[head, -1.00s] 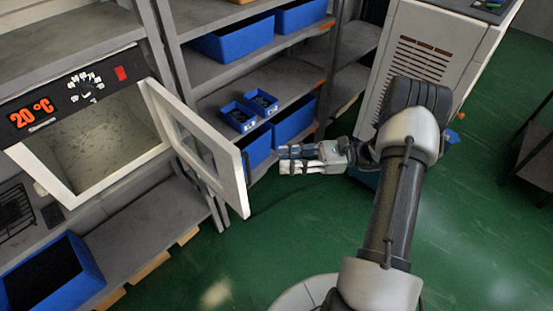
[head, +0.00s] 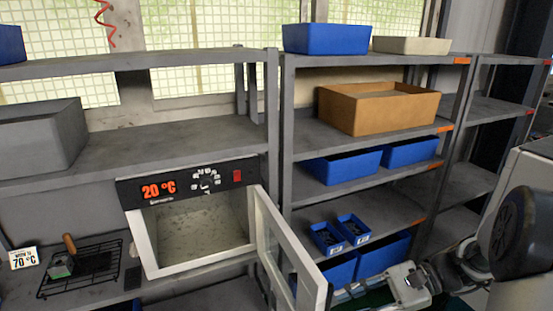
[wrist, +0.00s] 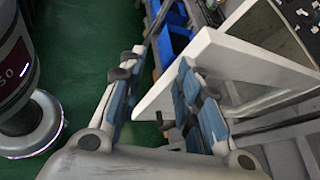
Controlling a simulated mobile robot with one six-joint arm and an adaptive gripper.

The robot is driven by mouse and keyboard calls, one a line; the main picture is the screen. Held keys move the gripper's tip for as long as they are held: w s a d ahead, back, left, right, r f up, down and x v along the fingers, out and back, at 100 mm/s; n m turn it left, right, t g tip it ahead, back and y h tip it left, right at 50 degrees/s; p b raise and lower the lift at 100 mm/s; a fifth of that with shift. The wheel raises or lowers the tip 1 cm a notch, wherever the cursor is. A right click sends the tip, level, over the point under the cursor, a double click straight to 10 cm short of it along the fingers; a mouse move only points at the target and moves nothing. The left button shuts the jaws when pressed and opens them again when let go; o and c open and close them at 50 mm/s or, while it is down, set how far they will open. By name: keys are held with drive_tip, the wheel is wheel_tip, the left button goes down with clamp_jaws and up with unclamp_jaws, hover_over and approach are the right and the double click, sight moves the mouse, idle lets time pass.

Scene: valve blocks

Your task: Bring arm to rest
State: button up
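My arm (head: 515,228) enters the head view at the lower right. My gripper (head: 347,293) is low in that view, just right of the open oven door (head: 290,262), pointing left. In the wrist view my gripper (wrist: 157,72) has its two fingers spread apart, with nothing held between them. The white oven door (wrist: 208,62) lies beyond the fingers and is partly hidden by the right one. I cannot tell the exact gap between the fingers and the door.
The oven (head: 190,220) shows 20 °C and stands open on a grey shelf. A wire rack (head: 100,262) is left of it. Green floor (wrist: 75,45) is free in the wrist view.

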drive_tip(key=s+a+r+n+t+h, duration=0.1)
drive_tip(key=s+r+n+h, duration=0.3)
drive_tip(key=s, duration=0.5)
drive_tip(key=s+a+r+n+t+h, duration=0.1)
drive_tip(key=s+r+n+t+h, duration=0.2)
drive_tip(key=s+r+n+h, duration=0.2)
drive_tip(key=shift+s+a+r+n+t+h, duration=0.15)
drive_tip(key=shift+s+a+n+t+h, duration=0.2)
drive_tip(key=shift+s+n+h, duration=2.15)
drive_tip(key=shift+w+n+y, duration=0.5)
drive_tip(key=shift+w, duration=0.15)
